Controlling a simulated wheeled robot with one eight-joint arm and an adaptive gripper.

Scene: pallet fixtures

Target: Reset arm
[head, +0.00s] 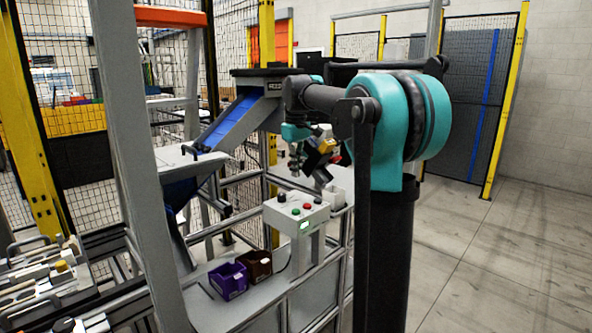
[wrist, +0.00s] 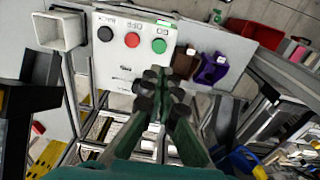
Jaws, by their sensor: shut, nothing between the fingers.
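My gripper (wrist: 162,92) is shut and empty in the wrist view, its fingertips together in the middle of the picture. In the head view my gripper (head: 297,160) hangs from my teal and black arm, above and behind the control box. The grey control box (head: 297,212) carries black, red and green buttons on its top and a lit green display on its side. In the wrist view the control box (wrist: 123,75) lies just beyond my fingertips, with its black, red and green buttons in a row. I cannot tell the gap between them.
A purple bin (head: 229,281) and a brown bin (head: 256,265) stand on the grey shelf (head: 209,312) beside the box. A blue sloped chute (head: 228,122) rises behind. A grey post (head: 135,150) stands at left. Pallet fixtures (head: 40,278) lie at lower left. The floor at right is clear.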

